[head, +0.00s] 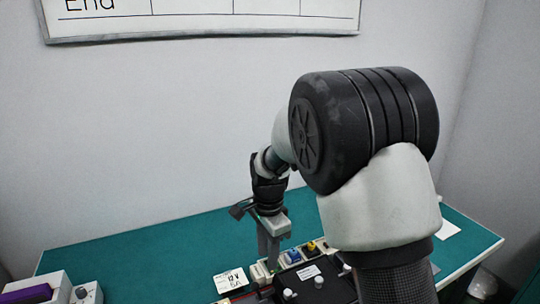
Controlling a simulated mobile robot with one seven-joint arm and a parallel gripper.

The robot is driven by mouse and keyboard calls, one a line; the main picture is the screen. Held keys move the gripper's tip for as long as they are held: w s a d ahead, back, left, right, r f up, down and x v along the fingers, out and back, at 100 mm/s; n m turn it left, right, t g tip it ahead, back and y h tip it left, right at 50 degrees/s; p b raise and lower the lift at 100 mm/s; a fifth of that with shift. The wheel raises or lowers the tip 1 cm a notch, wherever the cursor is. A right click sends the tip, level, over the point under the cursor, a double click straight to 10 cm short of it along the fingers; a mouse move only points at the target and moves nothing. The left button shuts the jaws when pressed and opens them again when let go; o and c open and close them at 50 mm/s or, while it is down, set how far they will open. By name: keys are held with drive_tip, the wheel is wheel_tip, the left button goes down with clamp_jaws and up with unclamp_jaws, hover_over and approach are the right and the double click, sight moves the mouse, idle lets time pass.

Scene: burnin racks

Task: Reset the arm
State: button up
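My arm reaches over the green bench from the right side of the head view. My gripper (268,250) points down just behind a black panel with knobs (312,284) at the bottom middle. The gripper's fingers are seen edge-on and overlap, so their gap does not show. I see nothing clearly held in it. The fingertips are close to a row of small blocks, and I cannot tell whether they touch.
A blue block (292,255) and a white card marked 12 V 5A (231,280) are near the gripper. A grey instrument (82,293) is at the bottom left. A white paper (446,229) lies at the right. The green bench (150,255) is clear at left. Walls stand behind and right.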

drive_tip(key=s+d+r+n+t, duration=0.2)
drive_tip(key=s+d+r+n, duration=0.2)
drive_tip(key=s+d+r, duration=0.4)
drive_tip(key=s+d+r+n+t, duration=0.2)
drive_tip(key=s+d+r+n, duration=0.2)
drive_tip(key=s+r, duration=0.45)
drive_tip(key=s+d+r+n+t, duration=0.1)
drive_tip(key=s+d+n, duration=0.2)
drive_tip(key=s, duration=0.3)
drive_tip(key=shift+s+d+r+n, duration=0.3)
drive_tip(key=shift+s+r+n, duration=0.1)
drive_tip(key=shift+n, duration=0.1)
